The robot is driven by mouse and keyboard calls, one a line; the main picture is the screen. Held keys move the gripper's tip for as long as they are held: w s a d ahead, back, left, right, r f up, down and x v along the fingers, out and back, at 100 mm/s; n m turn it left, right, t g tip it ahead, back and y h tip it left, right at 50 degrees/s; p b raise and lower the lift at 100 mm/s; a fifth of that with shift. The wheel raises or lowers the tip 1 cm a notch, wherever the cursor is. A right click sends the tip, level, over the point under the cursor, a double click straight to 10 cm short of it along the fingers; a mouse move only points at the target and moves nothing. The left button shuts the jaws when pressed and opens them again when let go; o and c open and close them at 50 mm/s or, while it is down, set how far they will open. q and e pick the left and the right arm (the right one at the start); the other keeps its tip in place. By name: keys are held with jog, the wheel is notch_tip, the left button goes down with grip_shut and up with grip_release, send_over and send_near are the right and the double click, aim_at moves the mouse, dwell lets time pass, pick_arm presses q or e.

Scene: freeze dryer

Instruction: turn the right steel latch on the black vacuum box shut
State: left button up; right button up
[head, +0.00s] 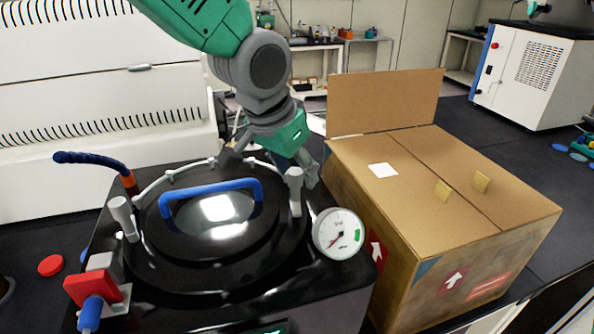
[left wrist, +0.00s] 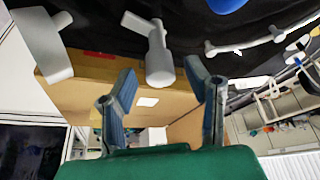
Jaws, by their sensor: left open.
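The black vacuum box (head: 335,290) stands at the front, with a round dark lid and a blue arched handle (head: 210,187) on it. The right steel latch (head: 295,192) is a grey upright post at the lid's right rim. The left steel latch (head: 122,217) stands at the opposite rim. My left gripper (head: 270,166) reaches down from above, behind the right latch. In the left wrist view my left gripper (left wrist: 161,70) is open, with a grey latch (left wrist: 158,55) just beyond and between its fingertips. Contact cannot be told. My right gripper is not in view.
A dial gauge (head: 338,233) sits beside the right latch. A large cardboard box (head: 440,215) with a raised flap stands close on the right. A red-and-blue valve (head: 90,293) and a blue hose (head: 90,160) are on the left. A white machine (head: 95,110) stands behind.

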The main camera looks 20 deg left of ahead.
pick_arm(q)
jog(key=shift+w+d+f, duration=0.1)
jog(key=shift+w+f, duration=0.2)
jog(key=shift+f, duration=0.15)
jog(key=shift+s, duration=0.1)
grip_shut()
jog(key=shift+r, duration=0.1)
